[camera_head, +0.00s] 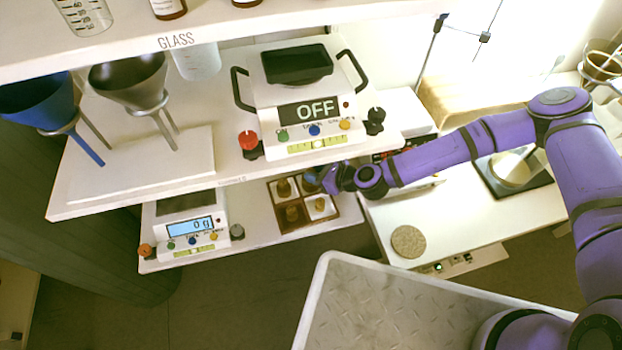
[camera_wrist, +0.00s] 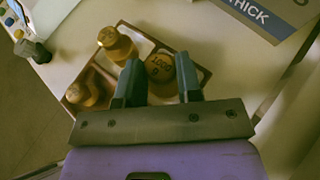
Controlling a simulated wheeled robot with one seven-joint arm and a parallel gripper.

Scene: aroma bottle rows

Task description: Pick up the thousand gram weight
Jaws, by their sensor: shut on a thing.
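The thousand gram weight (camera_wrist: 160,67) is a brass-coloured cylinder with "1000" on its top, seen in the wrist view. My gripper (camera_wrist: 159,80) has one dark finger on each side of it and is shut on it. The weight is at a compartment of the brown-rimmed weight box (camera_wrist: 205,77); I cannot tell whether it is lifted off the floor of the box. In the head view my gripper (camera_head: 323,181) is at the right side of the box, on the lower shelf.
Other brass weights stand close by in the box, one (camera_wrist: 118,43) at upper left and one (camera_wrist: 88,90) at left. A scale reading 0 g (camera_head: 190,226) stands left of the box. The upper shelf, with a scale showing OFF (camera_head: 308,112), overhangs nearby.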

